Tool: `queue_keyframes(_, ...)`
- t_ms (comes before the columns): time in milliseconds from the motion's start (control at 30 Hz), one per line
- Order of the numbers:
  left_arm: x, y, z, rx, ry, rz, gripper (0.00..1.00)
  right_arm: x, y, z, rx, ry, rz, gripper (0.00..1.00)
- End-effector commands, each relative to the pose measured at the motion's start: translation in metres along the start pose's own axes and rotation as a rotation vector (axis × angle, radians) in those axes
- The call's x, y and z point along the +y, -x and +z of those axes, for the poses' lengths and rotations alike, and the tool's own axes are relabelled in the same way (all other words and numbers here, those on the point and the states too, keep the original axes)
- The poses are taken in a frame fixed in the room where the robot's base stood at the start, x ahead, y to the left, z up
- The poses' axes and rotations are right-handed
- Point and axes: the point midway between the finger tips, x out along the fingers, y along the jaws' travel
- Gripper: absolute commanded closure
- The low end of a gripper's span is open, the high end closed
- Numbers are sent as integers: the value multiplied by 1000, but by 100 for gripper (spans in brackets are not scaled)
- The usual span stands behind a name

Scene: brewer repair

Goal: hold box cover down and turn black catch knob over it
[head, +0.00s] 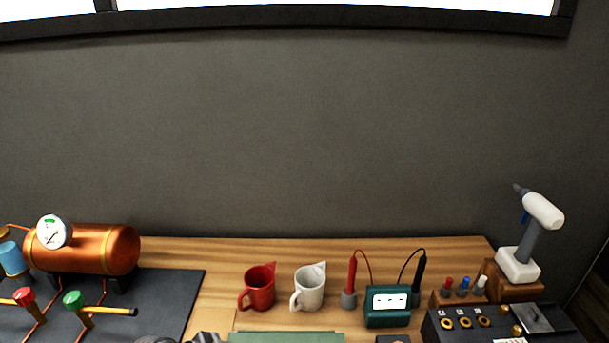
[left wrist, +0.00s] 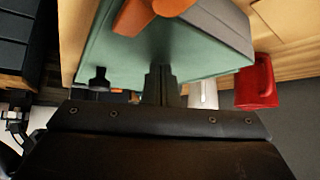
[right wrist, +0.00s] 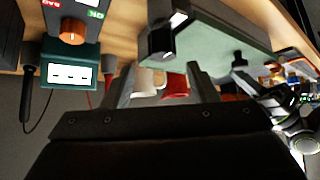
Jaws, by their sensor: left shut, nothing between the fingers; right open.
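A green flat-faced body (left wrist: 140,58) fills the upper middle of the left wrist view; it also shows in the right wrist view (right wrist: 215,52), and its edge shows at the bottom of the head view (head: 285,337). A black knob (left wrist: 99,78) stands out from it, also in the right wrist view (right wrist: 239,60). I cannot tell which part is the box cover. My left gripper (left wrist: 161,72) is shut and empty, its tips against or just before the green face, right of the knob. My right gripper (right wrist: 160,78) is open and empty, left of the knob.
A red jug (head: 259,288) and a white jug (head: 309,288) stand behind the green body. A teal meter (head: 388,304) with probes is to their right. A copper boiler (head: 95,250) is at left, and a dark box with brass fittings (head: 470,322) at right.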

Motion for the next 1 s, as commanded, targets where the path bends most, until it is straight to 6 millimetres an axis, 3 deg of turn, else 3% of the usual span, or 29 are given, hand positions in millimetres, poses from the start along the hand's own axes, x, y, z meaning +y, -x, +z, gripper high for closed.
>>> queue_keyframes(33, 0, 0, 1, -3, 1, 2, 100, 0, -1, -6, 13, 20, -21, 47)
queue_keyframes(1000, 0, 0, 1, -2, 1, 1, 100, 10, -4, -6, 4, 367, -341, 47)
